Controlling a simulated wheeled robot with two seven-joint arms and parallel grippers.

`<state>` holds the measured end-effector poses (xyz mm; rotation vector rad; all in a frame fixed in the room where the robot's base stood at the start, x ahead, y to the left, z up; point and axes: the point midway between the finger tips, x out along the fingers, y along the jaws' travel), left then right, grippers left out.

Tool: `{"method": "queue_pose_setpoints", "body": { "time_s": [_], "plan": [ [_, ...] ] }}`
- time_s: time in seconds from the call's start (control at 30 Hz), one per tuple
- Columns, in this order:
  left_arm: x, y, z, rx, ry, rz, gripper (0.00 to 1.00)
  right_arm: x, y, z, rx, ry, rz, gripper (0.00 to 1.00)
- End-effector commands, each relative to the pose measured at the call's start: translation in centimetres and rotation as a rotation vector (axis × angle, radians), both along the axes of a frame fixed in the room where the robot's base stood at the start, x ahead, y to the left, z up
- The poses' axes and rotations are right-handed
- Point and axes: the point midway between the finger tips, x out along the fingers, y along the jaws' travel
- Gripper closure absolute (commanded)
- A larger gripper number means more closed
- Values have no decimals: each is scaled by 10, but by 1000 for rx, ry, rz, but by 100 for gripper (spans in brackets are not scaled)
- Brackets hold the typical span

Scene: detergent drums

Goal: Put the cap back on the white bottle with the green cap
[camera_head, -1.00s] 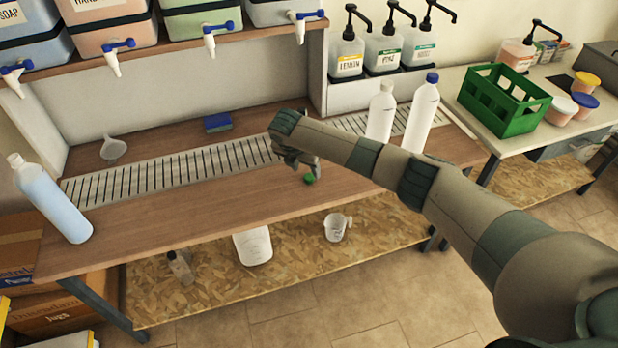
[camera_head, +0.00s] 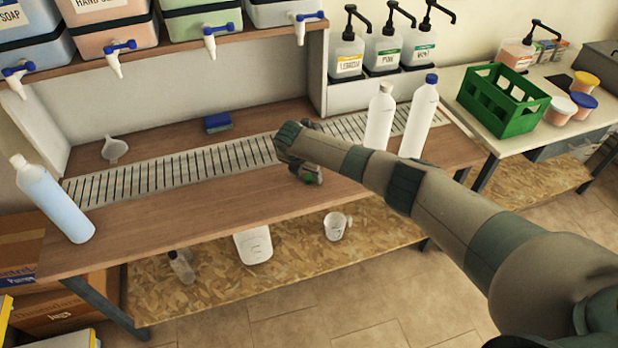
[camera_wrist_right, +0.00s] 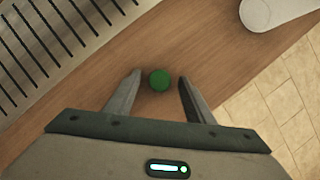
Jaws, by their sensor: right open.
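The small round green cap (camera_wrist_right: 159,80) lies on the wooden worktop, between the fingertips of my right gripper (camera_wrist_right: 157,82), with a gap on both sides. The gripper is open and holds nothing. In the head view the right gripper (camera_head: 306,177) is low over the worktop and largely hides the cap. A white bottle (camera_head: 379,118) without a coloured cap stands to the right, behind my right forearm, which hides its foot. My left gripper is not in view.
A blue-capped white bottle (camera_head: 418,118) stands close beside the uncapped one. A pale blue bottle (camera_head: 55,203) stands far left. A metal grate (camera_head: 165,172), blue sponge (camera_head: 217,122) and funnel (camera_head: 114,149) lie behind. The worktop left of the gripper is clear.

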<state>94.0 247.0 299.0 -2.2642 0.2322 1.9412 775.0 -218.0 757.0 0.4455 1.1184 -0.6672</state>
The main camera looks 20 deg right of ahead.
Motion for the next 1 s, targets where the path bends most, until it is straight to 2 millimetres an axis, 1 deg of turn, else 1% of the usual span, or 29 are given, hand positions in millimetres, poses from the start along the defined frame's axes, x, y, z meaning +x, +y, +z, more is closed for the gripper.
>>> {"method": "queue_pose_setpoints", "body": {
  "time_s": [0.1,0.2,0.23,0.27,0.3,0.37,0.4,0.53,0.57,0.83,1.0],
  "plan": [
    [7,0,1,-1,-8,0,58,0,0,0,0,0,0,51],
    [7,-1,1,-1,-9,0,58,0,0,0,0,0,-1,51],
    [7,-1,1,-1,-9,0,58,0,0,0,0,0,-1,54],
    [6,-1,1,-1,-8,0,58,0,0,0,0,0,-1,61],
    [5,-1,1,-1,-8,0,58,0,0,0,0,0,-1,70],
    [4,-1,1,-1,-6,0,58,0,0,0,0,0,-1,85],
    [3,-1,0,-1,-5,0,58,0,0,0,0,0,-1,94],
    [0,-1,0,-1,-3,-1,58,0,0,0,0,0,-1,95],
    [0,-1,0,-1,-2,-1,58,0,0,0,0,0,-1,98],
    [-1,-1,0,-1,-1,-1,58,0,0,2,0,0,-1,98],
    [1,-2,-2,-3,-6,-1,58,1,0,10,2,-2,0,98]
  ]
}}
